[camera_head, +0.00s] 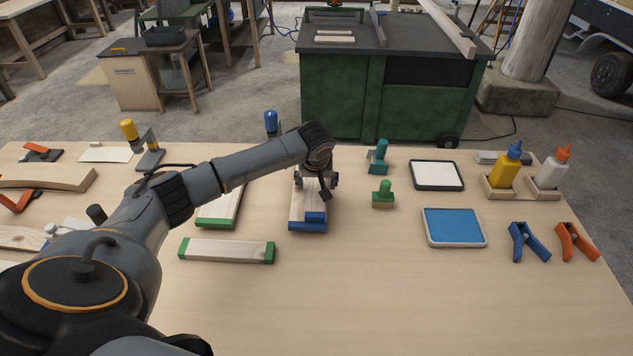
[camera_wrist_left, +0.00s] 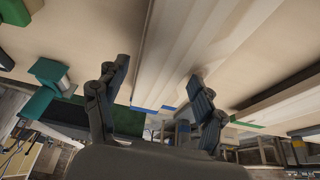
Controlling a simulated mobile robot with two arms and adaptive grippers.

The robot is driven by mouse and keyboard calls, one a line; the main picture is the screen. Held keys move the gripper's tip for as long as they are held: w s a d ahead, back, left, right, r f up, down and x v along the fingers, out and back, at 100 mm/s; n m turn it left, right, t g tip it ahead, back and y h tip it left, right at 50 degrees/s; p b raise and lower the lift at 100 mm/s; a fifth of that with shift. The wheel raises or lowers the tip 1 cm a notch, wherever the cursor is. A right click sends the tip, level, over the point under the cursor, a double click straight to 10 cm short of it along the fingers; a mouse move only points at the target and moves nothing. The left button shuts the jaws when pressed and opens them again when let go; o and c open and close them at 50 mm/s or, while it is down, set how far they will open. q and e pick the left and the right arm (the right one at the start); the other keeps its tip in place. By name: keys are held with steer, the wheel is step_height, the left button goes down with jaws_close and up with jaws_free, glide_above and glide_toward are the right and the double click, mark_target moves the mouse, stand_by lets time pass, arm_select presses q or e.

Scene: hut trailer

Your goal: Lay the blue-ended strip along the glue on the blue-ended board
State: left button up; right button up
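The blue-ended board (camera_head: 298,205) lies lengthwise on the table, its near blue end facing me. The blue-ended strip's near blue end (camera_head: 315,216) sits on top of the board, toward its right side; the arm hides much of its length. My left gripper (camera_head: 321,187) is over the board and strip. In the left wrist view my left gripper (camera_wrist_left: 158,76) has its fingers spread, with pale wood (camera_wrist_left: 185,50) running between them; finger contact is unclear. No glue is visible on the board. My right gripper is not in view.
A green-ended board (camera_head: 216,212) and a green-ended piece (camera_head: 225,250) lie to the left. A green-handled stamp-like tool (camera_head: 382,195), a teal one (camera_head: 378,157) and a blue tray (camera_head: 454,228) are to the right. Glue bottles (camera_head: 503,168) stand far right. The front table is clear.

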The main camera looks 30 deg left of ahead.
arm_select(q)
steer(key=shift+r, duration=0.1)
steer(key=shift+r, duration=0.25)
steer(key=b+v, duration=0.1)
steer(key=v, duration=1)
steer(key=shift+s+r, duration=0.2)
steer(key=shift+r, duration=0.05)
steer(key=shift+d, duration=0.1)
